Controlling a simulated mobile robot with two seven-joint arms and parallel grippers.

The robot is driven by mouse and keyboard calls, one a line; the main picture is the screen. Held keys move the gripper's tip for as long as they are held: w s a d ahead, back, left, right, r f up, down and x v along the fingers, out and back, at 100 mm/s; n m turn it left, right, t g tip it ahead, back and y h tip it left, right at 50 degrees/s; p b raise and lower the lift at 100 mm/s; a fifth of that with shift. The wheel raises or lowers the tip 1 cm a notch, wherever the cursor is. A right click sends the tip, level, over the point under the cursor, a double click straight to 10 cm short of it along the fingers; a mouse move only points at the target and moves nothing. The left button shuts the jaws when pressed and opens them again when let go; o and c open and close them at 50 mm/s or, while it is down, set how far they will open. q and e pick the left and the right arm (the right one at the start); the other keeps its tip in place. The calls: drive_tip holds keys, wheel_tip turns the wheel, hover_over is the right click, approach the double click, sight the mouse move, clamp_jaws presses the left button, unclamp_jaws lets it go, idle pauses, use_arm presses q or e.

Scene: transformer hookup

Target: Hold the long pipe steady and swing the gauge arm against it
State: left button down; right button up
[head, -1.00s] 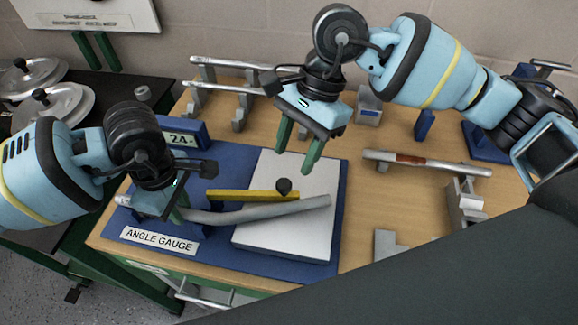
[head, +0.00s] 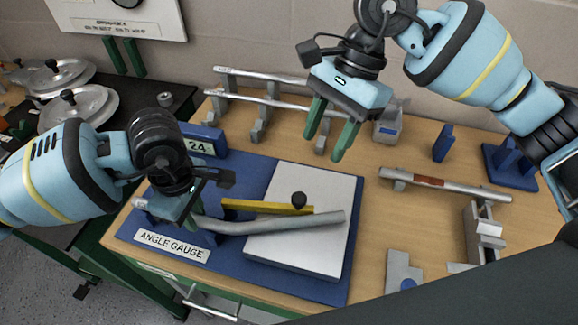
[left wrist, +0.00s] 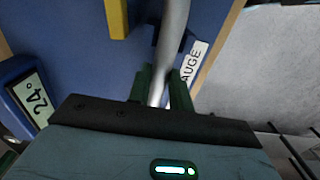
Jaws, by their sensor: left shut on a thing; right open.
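The long grey pipe (head: 300,223) lies across the angle gauge, with a slight bend, its right part over the light plate (head: 305,255). My left gripper (head: 193,220) is shut on the pipe near its left end; the left wrist view shows the pipe (left wrist: 173,30) between the green fingers (left wrist: 160,88). The yellow gauge arm (head: 262,207) with a black knob (head: 299,199) lies just behind the pipe, at a small angle to it. My right gripper (head: 331,135) is open and empty, raised above and behind the plate. A display (head: 201,145) reads 24.
A blue base board (head: 330,288) carries the plate and an "ANGLE GAUGE" label (head: 172,245). Pipes on stands (head: 265,103) are at the back. Another pipe with a reddish band (head: 445,184) rests at the right. Bare wood (head: 385,235) lies right of the gauge.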

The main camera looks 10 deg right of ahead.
idle(0.3)
use_arm(q)
drive_tip(key=c, duration=1.2)
unclamp_jaws()
wheel_tip(320, 180, up, 12)
drive_tip(key=shift+r, duration=0.1)
